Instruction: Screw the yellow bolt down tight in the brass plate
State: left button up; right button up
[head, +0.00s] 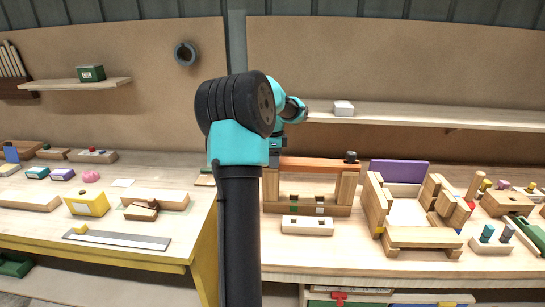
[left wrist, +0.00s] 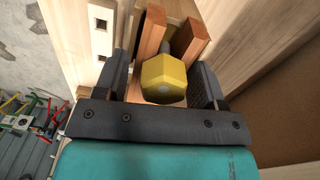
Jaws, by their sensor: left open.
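The yellow bolt (left wrist: 165,76) shows in the left wrist view, its hexagonal head facing the camera and a short grey shank behind it. My left gripper (left wrist: 162,64) is open, with one finger on each side of the bolt head; gaps show between the head and both fingers. In the head view my own arm hides the fingers and the bolt. I cannot make out the brass plate in either view. My right gripper is in neither view.
Two reddish wooden pieces (left wrist: 152,36) flank the bolt's shank. In the head view, an orange beam (head: 315,163) with a dark knob (head: 350,156) spans wooden posts. A wooden frame (head: 425,237) stands to the right. A yellow box (head: 88,204) sits on the left bench.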

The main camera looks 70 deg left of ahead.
pick_arm(q)
jog(key=n, duration=0.2)
jog(key=shift+s+r+n, duration=0.1)
jog(key=shift+n, duration=0.2)
jog(key=shift+r, duration=0.15)
jog(key=shift+r, duration=0.5)
jog(key=shift+c, duration=0.2)
jog(key=c, duration=0.9)
